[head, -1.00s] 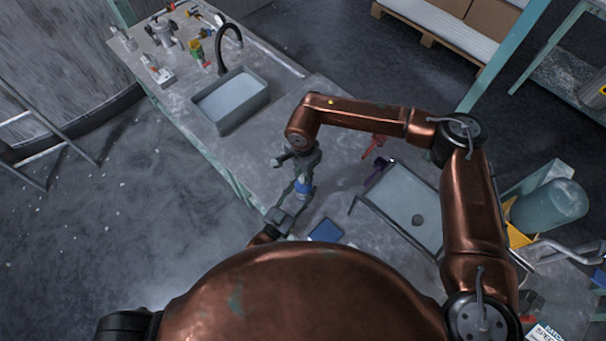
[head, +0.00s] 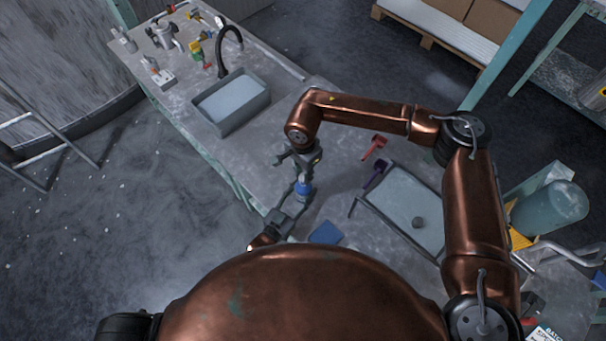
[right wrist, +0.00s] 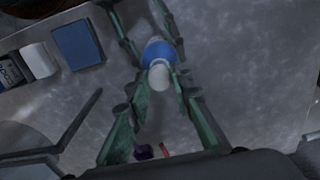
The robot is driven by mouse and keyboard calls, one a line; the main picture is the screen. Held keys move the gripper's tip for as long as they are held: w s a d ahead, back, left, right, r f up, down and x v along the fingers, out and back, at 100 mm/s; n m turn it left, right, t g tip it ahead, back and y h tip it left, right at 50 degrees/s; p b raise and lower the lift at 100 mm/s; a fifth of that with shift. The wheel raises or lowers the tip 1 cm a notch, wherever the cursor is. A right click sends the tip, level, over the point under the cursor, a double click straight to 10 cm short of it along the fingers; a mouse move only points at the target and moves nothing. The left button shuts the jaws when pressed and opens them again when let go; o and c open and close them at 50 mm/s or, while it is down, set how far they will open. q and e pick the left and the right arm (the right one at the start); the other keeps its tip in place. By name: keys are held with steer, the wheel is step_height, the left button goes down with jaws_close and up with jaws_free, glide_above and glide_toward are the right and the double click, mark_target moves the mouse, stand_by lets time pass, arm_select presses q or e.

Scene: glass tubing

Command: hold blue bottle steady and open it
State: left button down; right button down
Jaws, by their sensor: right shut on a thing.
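The blue bottle (head: 303,189) is between my two grippers in the head view. In the right wrist view its blue body and white cap (right wrist: 158,75) show from the cap end. My right gripper (head: 302,174) comes from above, its green fingers (right wrist: 165,92) on both sides of the cap, shut on it. My left gripper (head: 291,203) reaches in from below left in the head view. Its fingers (right wrist: 148,38) lie along both sides of the bottle's body in the right wrist view and appear shut on it. The bottle's base is hidden.
A blue box (head: 326,233) lies on the grey bench near the grippers. A red tool (head: 374,146) and a purple tool (head: 376,175) lie to the right, beside a shallow tray (head: 405,205). A sink (head: 232,103) with a black tap is farther back; bench between is clear.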

arm_select(q)
steer(key=shift+s+f, duration=0.15)
steer(key=shift+f, duration=0.35)
arm_select(e)
steer(key=shift+r, duration=2)
arm_select(q)
steer(key=c, duration=1.5)
jaws_free()
steer(key=o, duration=0.4)
steer(key=shift+r, duration=0.3)
